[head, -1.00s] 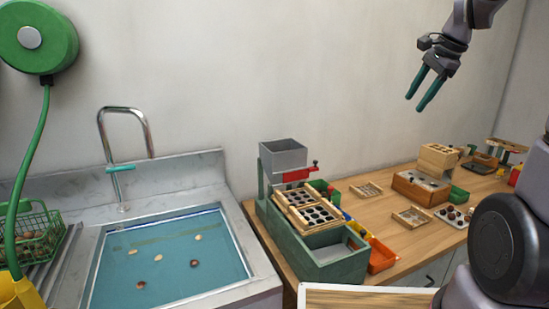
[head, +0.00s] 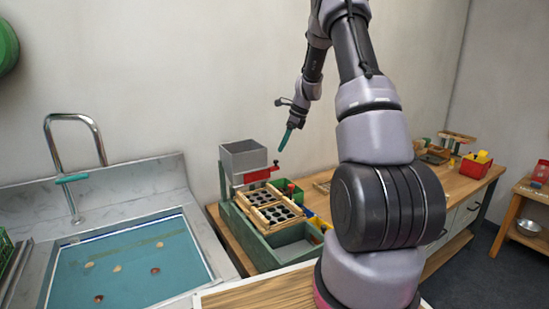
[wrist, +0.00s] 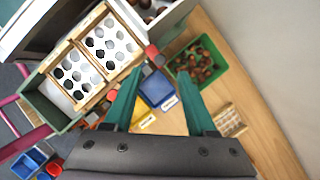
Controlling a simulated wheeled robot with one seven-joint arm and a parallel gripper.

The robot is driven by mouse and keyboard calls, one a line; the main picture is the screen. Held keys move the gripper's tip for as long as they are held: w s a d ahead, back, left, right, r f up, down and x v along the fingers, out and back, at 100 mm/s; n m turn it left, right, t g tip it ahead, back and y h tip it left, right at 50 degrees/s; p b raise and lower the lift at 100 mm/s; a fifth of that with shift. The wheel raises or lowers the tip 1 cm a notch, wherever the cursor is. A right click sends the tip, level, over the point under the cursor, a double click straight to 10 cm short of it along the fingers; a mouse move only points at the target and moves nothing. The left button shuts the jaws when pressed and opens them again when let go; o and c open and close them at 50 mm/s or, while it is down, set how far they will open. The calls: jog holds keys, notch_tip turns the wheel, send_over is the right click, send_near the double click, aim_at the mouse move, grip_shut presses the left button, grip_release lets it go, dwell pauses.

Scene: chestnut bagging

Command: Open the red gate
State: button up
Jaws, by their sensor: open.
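The red gate (head: 258,174) is a flat red bar under the grey hopper (head: 243,158), with a small red knob on a dark stem at its right end. In the wrist view the gate's red end (wrist: 152,52) shows just beyond my fingertips, under the hopper's pale edge. My gripper (head: 284,148) has teal fingers pointing down, above and to the right of the gate's knob. In the wrist view my gripper (wrist: 160,75) is open, its two fingers apart with nothing held between them. Most of the gate's bar is hidden in the wrist view.
Wooden trays with round holes (head: 273,206) sit on the green stand (head: 264,246) below the hopper. A green bin of chestnuts (wrist: 219,80), a blue bin (wrist: 157,88) and a yellow bin (wrist: 144,119) lie below my fingers. The sink (head: 125,262) is at left.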

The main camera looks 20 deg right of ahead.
jog(key=x, duration=0.6)
jog(key=shift+f, duration=0.1)
jog(key=shift+c, duration=0.4)
grip_shut()
jog(key=shift+d, duration=0.1)
dwell(0.8)
